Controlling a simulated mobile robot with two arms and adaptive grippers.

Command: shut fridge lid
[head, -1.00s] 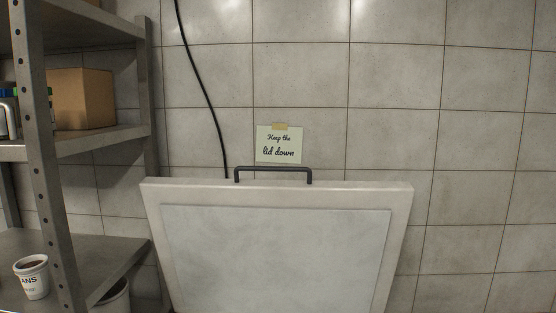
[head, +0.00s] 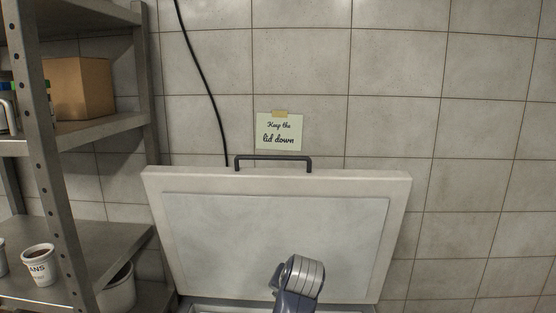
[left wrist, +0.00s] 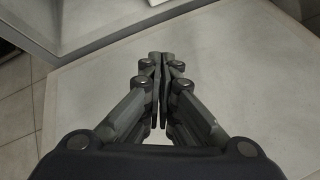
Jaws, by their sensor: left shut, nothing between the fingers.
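The fridge lid (head: 275,235) stands raised, close to upright, in front of the tiled wall in the head view. Its pale inner panel faces me, and its dark handle (head: 273,158) is on the top edge. A strip of the fridge body's rim (head: 215,308) shows below the lid. My left gripper (left wrist: 160,58) is shut and empty in the left wrist view, over a pale flat surface I cannot identify for sure. One of my arm links covers the lid's lower middle in the head view. My right gripper is not in view.
A metal shelf unit (head: 75,225) stands at the left, close to the lid's left side. It holds a cardboard box (head: 80,88) and a labelled cup (head: 38,265). A note (head: 279,132) and a black cable (head: 205,85) are on the wall. The right side looks free.

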